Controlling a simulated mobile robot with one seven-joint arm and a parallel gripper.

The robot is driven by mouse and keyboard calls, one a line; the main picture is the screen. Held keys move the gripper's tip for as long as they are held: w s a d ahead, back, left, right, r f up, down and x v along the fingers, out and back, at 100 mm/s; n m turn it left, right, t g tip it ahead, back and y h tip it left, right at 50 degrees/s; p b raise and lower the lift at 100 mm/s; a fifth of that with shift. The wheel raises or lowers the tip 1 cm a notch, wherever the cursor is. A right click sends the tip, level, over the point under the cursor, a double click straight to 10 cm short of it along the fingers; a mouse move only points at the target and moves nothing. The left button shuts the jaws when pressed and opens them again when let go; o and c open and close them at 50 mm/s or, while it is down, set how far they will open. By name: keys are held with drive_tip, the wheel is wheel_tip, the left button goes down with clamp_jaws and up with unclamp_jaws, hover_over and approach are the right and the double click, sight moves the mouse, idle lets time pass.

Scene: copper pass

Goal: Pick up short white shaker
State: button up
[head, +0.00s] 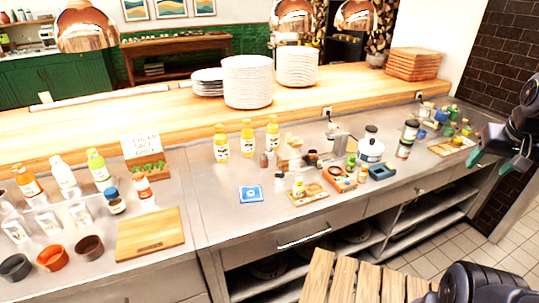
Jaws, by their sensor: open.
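I cannot surely single out a short white shaker among the small items on the steel counter (222,200). A white, rounded container (371,151) with a dark top stands upright right of the middle. A small bottle with a yellowish top (298,187) stands on a small wooden board (312,198) near the front edge. My gripper (490,164) is at the right edge of the picture, with teal fingertips apart and nothing seen between them. It is in front of the counter's right end, well to the right of the white container.
Yellow bottles (247,138) stand behind the small items. Plate stacks (247,82) stand on the wooden ledge. A cutting board (150,234), bowls and bottles fill the left counter. A blue card (251,194) lies flat amid bare steel. Copper lamps (88,27) hang above.

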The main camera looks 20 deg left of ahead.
wheel_tip(320, 180, up, 6)
drive_tip(key=w+a+r+n+g, duration=0.1)
drive_tip(key=w+a+r+n, duration=0.4)
drive_tip(key=w, duration=0.3)
drive_tip(key=w+a+r+n, duration=0.3)
drive_tip(key=w+a+n, duration=0.1)
drive_tip(key=w+a, duration=0.4)
drive_tip(key=n+g, duration=0.2)
drive_tip(key=n, duration=1.8)
hover_over(269, 147)
drive_tip(key=s, duration=0.1)
drive_tip(key=shift+h, duration=0.4)
wheel_tip(269, 147, down, 32)
drive_tip(key=shift+s+a+f, duration=0.1)
drive_tip(key=shift+s, duration=0.05)
drive_tip(key=shift+w+d+f, duration=0.1)
drive_tip(key=shift+w+f, duration=0.1)
drive_tip(key=shift+f, duration=1.6)
drive_tip(key=shift+w+d+f, duration=0.15)
drive_tip(key=shift+w+f, duration=0.1)
drive_tip(key=shift+f, duration=1.6)
drive_tip(key=shift+w+d+f, duration=0.1)
drive_tip(key=shift+w+f, duration=0.1)
drive_tip(key=shift+f, duration=1.6)
drive_tip(key=c, duration=1.1)
